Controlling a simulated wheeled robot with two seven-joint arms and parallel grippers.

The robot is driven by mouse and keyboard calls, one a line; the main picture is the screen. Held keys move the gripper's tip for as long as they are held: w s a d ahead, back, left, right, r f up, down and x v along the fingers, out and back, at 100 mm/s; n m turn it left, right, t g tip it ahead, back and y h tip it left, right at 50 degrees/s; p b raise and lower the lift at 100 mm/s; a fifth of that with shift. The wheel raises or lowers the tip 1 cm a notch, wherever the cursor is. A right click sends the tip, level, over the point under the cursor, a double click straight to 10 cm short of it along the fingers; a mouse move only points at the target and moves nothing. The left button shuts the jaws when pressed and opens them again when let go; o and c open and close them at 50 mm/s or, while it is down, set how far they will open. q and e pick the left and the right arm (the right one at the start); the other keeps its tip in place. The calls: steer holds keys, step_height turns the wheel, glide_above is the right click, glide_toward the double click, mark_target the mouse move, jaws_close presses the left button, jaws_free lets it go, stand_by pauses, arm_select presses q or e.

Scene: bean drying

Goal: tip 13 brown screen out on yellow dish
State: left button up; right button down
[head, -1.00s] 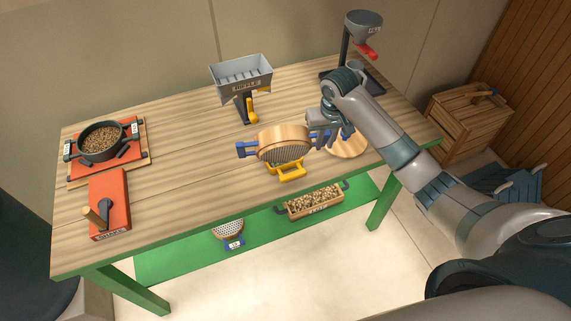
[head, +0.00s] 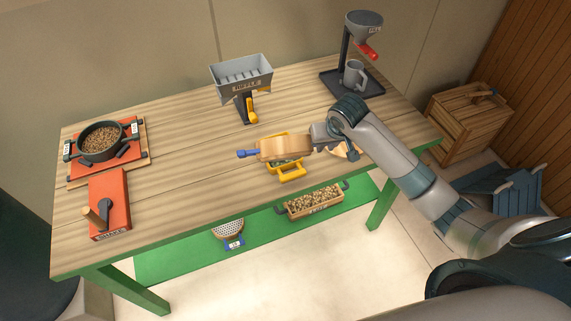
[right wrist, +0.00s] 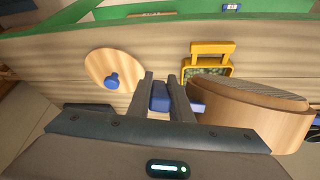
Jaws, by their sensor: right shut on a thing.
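The brown screen (head: 284,149) is a round wooden-rimmed sieve with blue handles; its number is not readable. My right gripper (head: 317,143) is shut on one blue handle and holds the screen above the table, tipped steeply onto its edge. The yellow dish (head: 292,176) stands on the table just below the screen, which hides part of it. In the right wrist view the screen (right wrist: 252,115) is beside the fingers (right wrist: 160,84), and the yellow dish (right wrist: 210,47) holds greenish bits. My left gripper is not in view.
A round wooden lid (right wrist: 112,70) with a blue knob lies beside the dish. A grey riffle hopper (head: 241,74), a funnel stand (head: 347,50) with a mug, and a pan (head: 100,142) of beans stand farther off. The table's middle left is clear.

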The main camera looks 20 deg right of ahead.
steer(key=t+b, duration=0.1)
steer(key=s+f+t+b, duration=0.1)
steer(key=t, duration=0.1)
steer(key=shift+a+f+h, duration=0.1)
steer(key=shift+h, duration=0.2)
steer(key=shift+f, duration=0.1)
steer(key=f+t+b, duration=0.1)
steer(key=t+b, duration=0.2)
steer(key=b, duration=0.2)
steer(key=shift+s+f, duration=0.2)
steer(key=shift+f, duration=0.1)
stand_by(0.3)
